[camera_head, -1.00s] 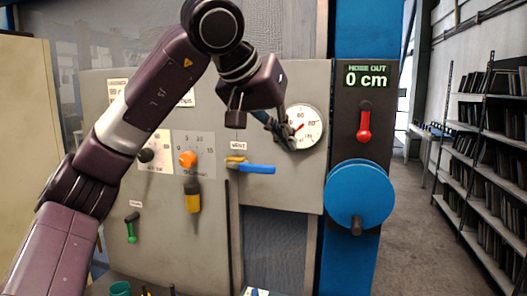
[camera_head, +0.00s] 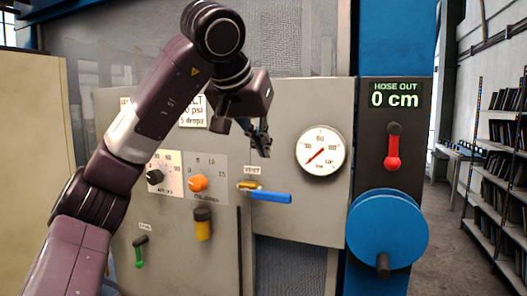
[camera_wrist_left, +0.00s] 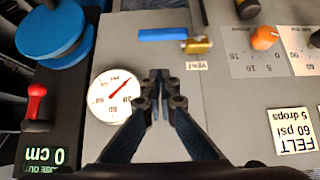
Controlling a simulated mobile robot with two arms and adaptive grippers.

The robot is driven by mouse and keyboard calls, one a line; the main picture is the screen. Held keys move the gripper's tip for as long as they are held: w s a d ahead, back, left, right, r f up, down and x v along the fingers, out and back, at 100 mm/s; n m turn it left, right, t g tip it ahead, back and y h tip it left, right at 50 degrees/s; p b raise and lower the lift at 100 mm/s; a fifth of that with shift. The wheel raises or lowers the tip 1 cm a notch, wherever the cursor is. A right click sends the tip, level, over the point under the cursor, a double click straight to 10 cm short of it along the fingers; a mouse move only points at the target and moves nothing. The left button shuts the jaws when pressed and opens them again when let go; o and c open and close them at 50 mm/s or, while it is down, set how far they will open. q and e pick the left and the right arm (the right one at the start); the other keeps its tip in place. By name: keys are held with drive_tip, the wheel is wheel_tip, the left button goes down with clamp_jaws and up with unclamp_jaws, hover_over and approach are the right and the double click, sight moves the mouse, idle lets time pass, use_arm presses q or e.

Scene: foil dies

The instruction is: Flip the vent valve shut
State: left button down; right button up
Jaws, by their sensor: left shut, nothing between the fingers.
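The vent valve has a brass body (camera_head: 249,185) and a blue lever (camera_head: 270,197) that lies nearly level, pointing right, under a small VENT label (camera_head: 252,170). In the left wrist view, the panel appears upside down, with the blue lever (camera_wrist_left: 163,35) and the brass body (camera_wrist_left: 197,45) beyond my fingertips. My left gripper (camera_head: 264,150) is shut and empty. It is in front of the panel, above the lever in the head view and apart from it. Its closed fingertips also show in the left wrist view (camera_wrist_left: 160,76). My right gripper is out of view.
A round pressure gauge (camera_head: 320,151) is right of my gripper. An orange knob (camera_head: 198,183), a black knob (camera_head: 154,177) and a yellow-handled part (camera_head: 203,225) are to the left. A red lever (camera_head: 393,150) and a blue wheel (camera_head: 388,230) stand right.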

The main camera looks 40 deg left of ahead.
use_arm(q)
drive_tip(key=p, duration=0.1)
hover_over(271, 197)
drive_tip(key=s+d, duration=0.1)
drive_tip(key=s, duration=0.1)
wheel_tip(271, 197, down, 4)
drive_tip(key=f, duration=0.2)
drive_tip(key=w+f+p, duration=0.1)
drive_tip(key=f, duration=0.2)
drive_tip(key=shift+a+f, duration=0.1)
drive_tip(key=shift+f, duration=0.05)
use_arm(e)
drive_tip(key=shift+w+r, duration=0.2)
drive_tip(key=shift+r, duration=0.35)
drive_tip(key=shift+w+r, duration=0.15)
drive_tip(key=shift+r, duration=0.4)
use_arm(q)
drive_tip(key=shift+w+f, duration=0.1)
drive_tip(key=shift+w, duration=0.1)
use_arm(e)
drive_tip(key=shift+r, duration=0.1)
